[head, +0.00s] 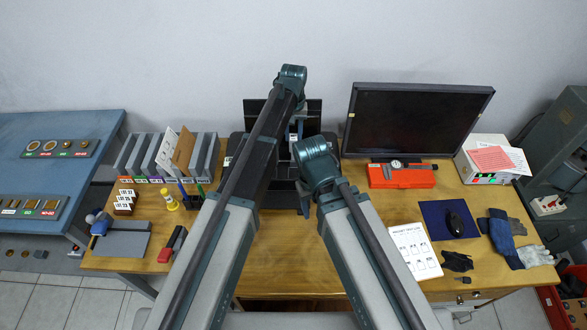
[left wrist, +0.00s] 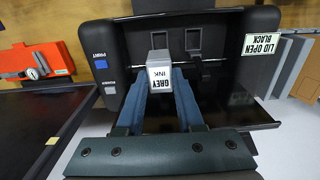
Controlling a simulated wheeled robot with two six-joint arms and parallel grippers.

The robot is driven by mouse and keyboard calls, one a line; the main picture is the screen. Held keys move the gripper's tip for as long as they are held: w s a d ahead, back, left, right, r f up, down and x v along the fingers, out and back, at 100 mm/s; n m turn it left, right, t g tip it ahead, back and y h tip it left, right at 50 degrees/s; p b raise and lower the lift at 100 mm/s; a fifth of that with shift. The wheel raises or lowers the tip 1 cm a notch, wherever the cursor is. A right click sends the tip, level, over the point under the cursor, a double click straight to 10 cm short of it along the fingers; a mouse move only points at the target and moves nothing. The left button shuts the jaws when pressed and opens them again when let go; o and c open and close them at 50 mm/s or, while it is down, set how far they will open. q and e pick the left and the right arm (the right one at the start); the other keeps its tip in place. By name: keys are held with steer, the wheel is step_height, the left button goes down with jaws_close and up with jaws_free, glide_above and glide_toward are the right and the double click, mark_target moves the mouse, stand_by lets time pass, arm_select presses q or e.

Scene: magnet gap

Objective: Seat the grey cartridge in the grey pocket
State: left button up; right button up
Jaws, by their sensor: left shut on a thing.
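The grey cartridge (left wrist: 160,78), a small block labelled GREY INK, shows in the left wrist view. My left gripper (left wrist: 163,90) is shut on it, with blue fingers on both sides. The cartridge's far end is just in front of the left one of two dark pockets (left wrist: 158,38) in the black printer (left wrist: 112,62). The right pocket (left wrist: 193,42) looks empty. I cannot tell whether the cartridge touches or enters the pocket, nor read a colour mark there. In the head view my arms hide most of the printer (head: 235,146). My right gripper's jaws do not show.
A monitor (head: 415,120) and a red case with a caliper (head: 402,176) stand right of the printer. Upright folders (head: 165,155) stand to its left. A sign reading LID OPEN BLACK (left wrist: 263,58) is on the printer.

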mark_target(293, 138)
arm_select(q)
step_height(293, 138, down, 12)
steer(key=b, duration=1)
arm_select(e)
step_height(293, 138, down, 12)
arm_select(q)
steer(key=shift+b, duration=0.35)
step_height(293, 138, down, 4)
steer(key=b, duration=0.3)
steer(key=shift+r+b, duration=0.2)
steer(key=shift+b, duration=0.15)
arm_select(e)
step_height(293, 138, down, 4)
steer(key=shift+r, duration=0.15)
arm_select(q)
steer(key=shift+f, duration=0.15)
steer(key=o, duration=1)
steer(key=shift+o, duration=0.2)
step_height(293, 138, up, 12)
steer(key=p, duration=1.2)
steer(key=shift+r, duration=0.25)
arm_select(e)
step_height(293, 138, up, 12)
